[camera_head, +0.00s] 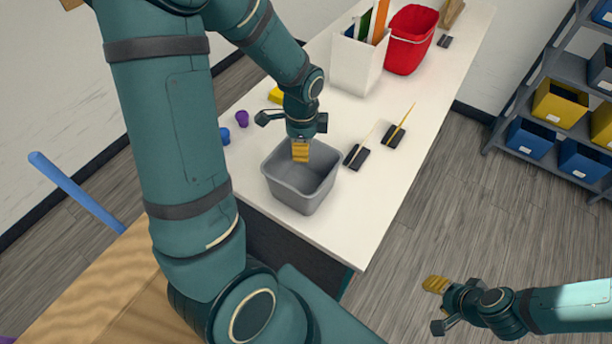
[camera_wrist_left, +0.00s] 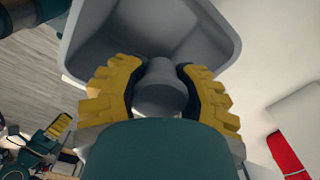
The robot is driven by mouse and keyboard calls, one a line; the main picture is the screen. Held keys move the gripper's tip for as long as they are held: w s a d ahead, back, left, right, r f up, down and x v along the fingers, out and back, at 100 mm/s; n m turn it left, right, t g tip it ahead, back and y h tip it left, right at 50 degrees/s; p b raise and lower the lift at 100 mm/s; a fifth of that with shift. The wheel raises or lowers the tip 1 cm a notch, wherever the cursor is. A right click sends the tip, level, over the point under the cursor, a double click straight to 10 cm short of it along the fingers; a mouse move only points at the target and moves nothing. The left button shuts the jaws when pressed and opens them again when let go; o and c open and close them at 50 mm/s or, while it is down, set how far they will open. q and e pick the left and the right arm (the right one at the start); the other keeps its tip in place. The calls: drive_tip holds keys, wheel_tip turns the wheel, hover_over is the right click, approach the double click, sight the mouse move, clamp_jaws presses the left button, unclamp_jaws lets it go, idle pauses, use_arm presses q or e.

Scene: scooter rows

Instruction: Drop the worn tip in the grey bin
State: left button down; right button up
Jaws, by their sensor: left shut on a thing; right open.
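The grey bin (camera_head: 308,193) stands open on the white table, near its front end. My left gripper (camera_head: 300,152) points down over the bin's mouth. In the left wrist view the yellow fingers of my left gripper (camera_wrist_left: 160,88) are shut on a grey rounded piece, the worn tip (camera_wrist_left: 159,92). The bin (camera_wrist_left: 88,28) shows behind the tip there. In the head view the fingers hide the tip. My right gripper (camera_head: 436,285) is open and empty over the floor, apart from the table.
Two black blocks with thin yellow sticks (camera_head: 357,156) (camera_head: 394,136) lie right of the bin. A purple piece (camera_head: 242,118) and a blue piece (camera_head: 224,136) stand left of it. A white box (camera_head: 356,67) and red bucket (camera_head: 409,40) stand farther back. A shelf holds coloured bins (camera_head: 560,104).

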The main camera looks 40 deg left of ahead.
use_arm(q)
wheel_tip(320, 180, down, 4)
drive_tip(key=shift+r+b, duration=0.15)
drive_tip(key=shift+b, duration=1)
drive_tip(key=shift+c, duration=2.3)
unclamp_jaws()
drive_tip(key=shift+w, duration=0.1)
drive_tip(key=shift+r, duration=0.1)
wheel_tip(320, 180, up, 12)
drive_tip(key=shift+f, duration=0.1)
